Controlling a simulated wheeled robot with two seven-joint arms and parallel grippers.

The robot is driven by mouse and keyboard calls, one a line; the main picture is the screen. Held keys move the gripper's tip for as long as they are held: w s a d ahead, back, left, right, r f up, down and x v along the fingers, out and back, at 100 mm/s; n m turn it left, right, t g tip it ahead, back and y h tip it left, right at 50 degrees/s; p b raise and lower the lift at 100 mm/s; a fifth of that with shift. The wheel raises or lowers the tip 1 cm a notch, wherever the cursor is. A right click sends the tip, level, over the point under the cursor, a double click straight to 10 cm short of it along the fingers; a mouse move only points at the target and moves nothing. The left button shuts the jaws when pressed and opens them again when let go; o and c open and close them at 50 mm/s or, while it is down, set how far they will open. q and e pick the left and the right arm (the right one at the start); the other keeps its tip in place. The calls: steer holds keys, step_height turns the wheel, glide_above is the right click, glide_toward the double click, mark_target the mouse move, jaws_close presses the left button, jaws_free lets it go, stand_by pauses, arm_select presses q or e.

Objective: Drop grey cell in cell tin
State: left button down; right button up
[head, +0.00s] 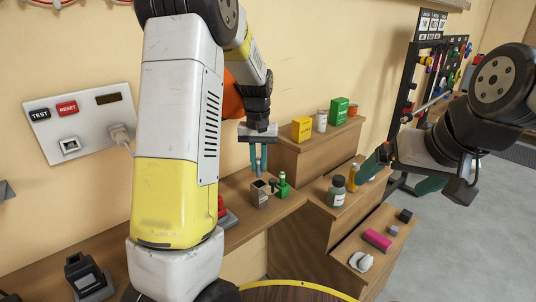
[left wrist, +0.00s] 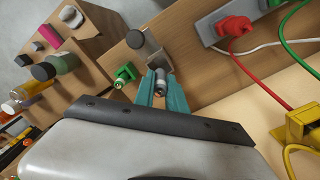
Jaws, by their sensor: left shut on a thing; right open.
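My left gripper (head: 259,168) points down above the wall shelf, its teal fingers shut. In the left wrist view the fingers (left wrist: 161,92) close on a small grey cylinder, the grey cell (left wrist: 160,80). The cell is hard to make out in the head view. An open-topped grey square tin (head: 260,194), which looks like the cell tin, stands on the shelf just below the fingertips. In the left wrist view the tin (left wrist: 153,52) is partly hidden behind the fingers and cell. My right gripper (head: 393,184) is open and empty at the right, near the stepped shelves.
A green piece (head: 283,187) and a dark round-topped object (left wrist: 135,39) stand close beside the tin. A red item (head: 222,208) lies left on the shelf. Stepped wooden shelves (head: 310,207) at right carry a dark jar (head: 337,190), boxes and a magenta roll (head: 377,239).

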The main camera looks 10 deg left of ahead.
mark_target(259, 176)
arm_select(q)
steer(key=shift+f, duration=2.1)
steer(key=c, duration=1.3)
jaws_free()
steer(key=shift+r, duration=4.5)
steer(key=shift+s, duration=0.1)
